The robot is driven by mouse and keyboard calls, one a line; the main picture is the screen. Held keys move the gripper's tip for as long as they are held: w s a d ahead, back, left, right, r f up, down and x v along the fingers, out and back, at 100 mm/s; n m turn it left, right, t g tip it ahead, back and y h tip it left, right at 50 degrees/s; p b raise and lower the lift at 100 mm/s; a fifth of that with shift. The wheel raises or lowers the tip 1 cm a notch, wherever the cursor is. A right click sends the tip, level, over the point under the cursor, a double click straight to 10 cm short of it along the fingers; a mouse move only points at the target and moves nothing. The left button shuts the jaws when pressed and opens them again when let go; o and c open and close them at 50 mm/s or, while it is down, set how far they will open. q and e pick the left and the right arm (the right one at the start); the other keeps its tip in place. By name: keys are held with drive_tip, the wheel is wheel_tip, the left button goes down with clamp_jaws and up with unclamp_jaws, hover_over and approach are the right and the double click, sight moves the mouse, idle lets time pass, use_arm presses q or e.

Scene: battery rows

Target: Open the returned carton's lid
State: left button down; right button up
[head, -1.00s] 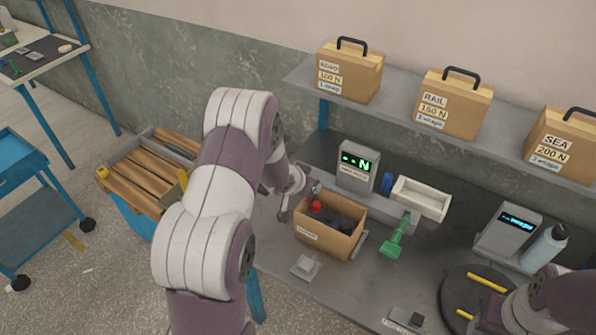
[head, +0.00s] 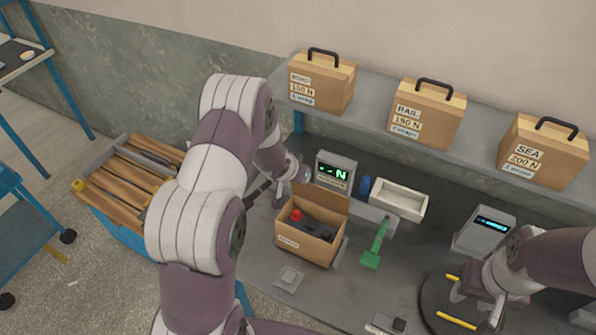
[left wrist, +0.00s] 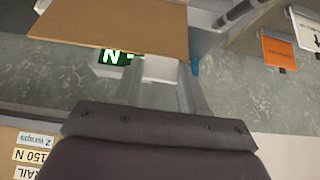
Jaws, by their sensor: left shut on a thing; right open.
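The cardboard carton (head: 305,243) stands open on the bench, with a red item and dark items inside. Its lid (head: 323,203) stands raised along the back edge. In the left wrist view the lid (left wrist: 120,24) is a brown panel across the top, at the fingertips. My left gripper (head: 300,186) is at the lid's upper left edge and shut on it; my arm partly hides the fingers. My right gripper (head: 492,300) is open above the round turntable (head: 432,290) at the lower right.
A small plate (head: 288,279) lies in front. Several labelled cartons stand on the shelf (head: 375,118) above.

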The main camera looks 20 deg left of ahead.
use_arm(q)
drive_tip(key=shift+w+r, duration=0.2)
drive_tip(key=shift+r, duration=0.15)
drive_tip(key=shift+w+f, duration=0.15)
drive_tip(key=shift+w, duration=0.2)
use_arm(e)
drive_tip(key=shift+w, duration=0.3)
use_arm(q)
drive_tip(key=shift+s, duration=0.2)
use_arm(e)
drive_tip(key=shift+s, duration=0.2)
use_arm(q)
drive_tip(key=shift+w, duration=0.1)
use_arm(e)
drive_tip(key=shift+w, duration=0.1)
use_arm(q)
drive_tip(key=c, duration=0.7)
unclamp_jaws()
drive_tip(key=shift+o, duration=0.5)
drive_tip(key=shift+f, duration=0.1)
drive_tip(key=shift+s, duration=0.2)
